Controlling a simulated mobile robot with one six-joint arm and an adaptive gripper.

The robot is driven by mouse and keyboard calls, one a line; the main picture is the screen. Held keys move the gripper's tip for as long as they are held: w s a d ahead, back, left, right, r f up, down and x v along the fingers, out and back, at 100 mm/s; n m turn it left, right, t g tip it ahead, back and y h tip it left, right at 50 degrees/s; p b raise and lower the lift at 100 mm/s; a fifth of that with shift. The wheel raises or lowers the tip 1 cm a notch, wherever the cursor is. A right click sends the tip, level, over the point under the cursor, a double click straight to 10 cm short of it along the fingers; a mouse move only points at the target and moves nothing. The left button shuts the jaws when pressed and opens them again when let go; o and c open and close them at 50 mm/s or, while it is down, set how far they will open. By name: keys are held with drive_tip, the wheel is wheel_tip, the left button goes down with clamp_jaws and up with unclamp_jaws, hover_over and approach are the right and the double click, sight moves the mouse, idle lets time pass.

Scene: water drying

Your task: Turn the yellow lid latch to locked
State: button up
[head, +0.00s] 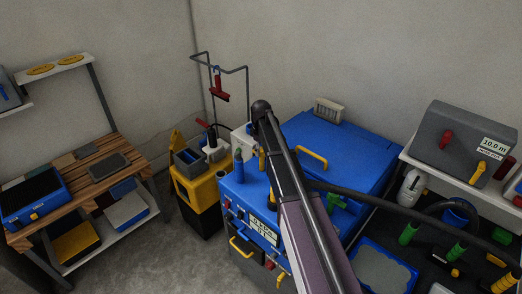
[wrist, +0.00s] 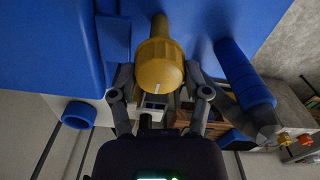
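In the wrist view a round yellow knob (wrist: 158,66) with a ribbed edge and a short white mark faces me from a blue surface. It looks like the lid latch, though I cannot be sure. My gripper (wrist: 159,80) has one grey finger on each side of the knob. I cannot tell if the fingers touch it. In the head view my arm crosses the blue machine (head: 232,193), and my gripper's fingers are not clearly visible. The machine's blue lid (head: 350,150) lies closed or nearly so and has a yellow handle (head: 312,157). The latch cannot be made out there.
A blue cylinder (wrist: 245,73) is close to the right of my gripper in the wrist view. A yellow and black cart (head: 200,190) stands left of the machine. A dark hose (head: 385,197) runs right to a bench with green-handled things. A wooden bench (head: 85,180) is at left.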

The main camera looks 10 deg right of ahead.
drive_tip(key=c, duration=0.4)
drive_tip(key=shift+o, duration=0.2)
drive_tip(key=shift+m, duration=0.4)
drive_tip(key=m, duration=0.6)
drive_tip(key=shift+d+m, duration=0.1)
drive_tip(key=shift+m, duration=0.3)
drive_tip(key=m, duration=0.5)
drive_tip(key=shift+d, duration=0.1)
drive_tip(key=m, duration=0.5)
drive_tip(key=shift+d, duration=0.1)
